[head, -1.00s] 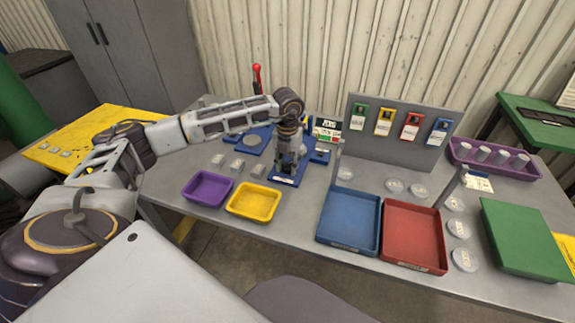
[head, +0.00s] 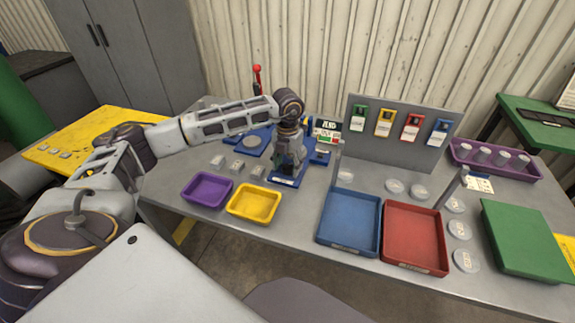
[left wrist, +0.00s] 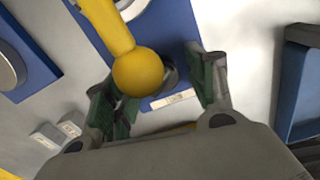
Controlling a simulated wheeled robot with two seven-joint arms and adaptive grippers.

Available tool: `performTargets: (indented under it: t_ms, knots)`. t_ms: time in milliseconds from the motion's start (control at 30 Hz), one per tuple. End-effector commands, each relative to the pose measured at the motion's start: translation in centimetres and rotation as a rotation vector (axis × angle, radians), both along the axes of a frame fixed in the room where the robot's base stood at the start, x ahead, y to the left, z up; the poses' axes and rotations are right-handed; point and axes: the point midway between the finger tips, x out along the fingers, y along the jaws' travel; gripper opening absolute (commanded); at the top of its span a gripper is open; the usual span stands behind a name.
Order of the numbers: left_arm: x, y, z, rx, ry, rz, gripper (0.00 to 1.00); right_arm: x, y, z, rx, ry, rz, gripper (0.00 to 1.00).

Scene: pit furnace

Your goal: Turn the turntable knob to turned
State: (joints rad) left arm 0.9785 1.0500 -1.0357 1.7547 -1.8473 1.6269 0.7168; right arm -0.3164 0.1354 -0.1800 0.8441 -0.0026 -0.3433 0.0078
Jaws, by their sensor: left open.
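My left gripper (head: 287,172) points down over a blue base plate (head: 284,181) on the bench. In the left wrist view its two green-padded fingers (left wrist: 164,92) are apart. A yellow ball on a yellow stem (left wrist: 138,72) shows between and in front of them. A dark round knob (left wrist: 169,76) is partly hidden behind the ball, between the fingers. I cannot tell whether either finger touches it. My gripper hides most of this fixture in the head view. My right gripper is not in view.
A blue fixture with a grey disc (head: 252,142) and a red-topped lever (head: 257,78) stand left of my gripper. A small display (head: 327,129) is at its right. Purple (head: 207,189) and yellow (head: 254,203) trays lie in front; blue (head: 348,222) and red (head: 415,237) trays lie right.

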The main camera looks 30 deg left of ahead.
Motion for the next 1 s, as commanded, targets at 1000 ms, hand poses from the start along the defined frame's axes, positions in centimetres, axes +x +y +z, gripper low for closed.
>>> performTargets:
  t_ms: [1000]
  knots:
    - [0.1,0.0,9.3,-0.001,-0.002,0.0,0.56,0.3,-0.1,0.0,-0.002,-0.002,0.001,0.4]
